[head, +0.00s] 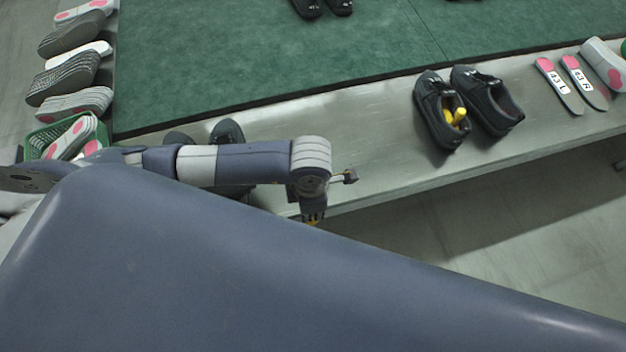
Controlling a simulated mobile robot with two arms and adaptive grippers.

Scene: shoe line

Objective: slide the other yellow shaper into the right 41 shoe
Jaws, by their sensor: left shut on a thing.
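A pair of dark shoes stands on the grey bench at the right. The left shoe of the pair (436,103) has a yellow shaper (458,116) in its opening. The right shoe of the pair (490,112) shows no shaper in its opening; I cannot read a size on either. My left gripper (313,219) points down by the bench's front edge, well left of the pair. It is shut on a small yellow thing that is mostly hidden, which looks like the other yellow shaper. My right gripper is out of view.
Insoles marked 43 L (560,86) and 43 R (584,82) lie right of the shoes. Another dark pair (227,132) is partly hidden behind my left arm. The bench (370,135) between is clear.

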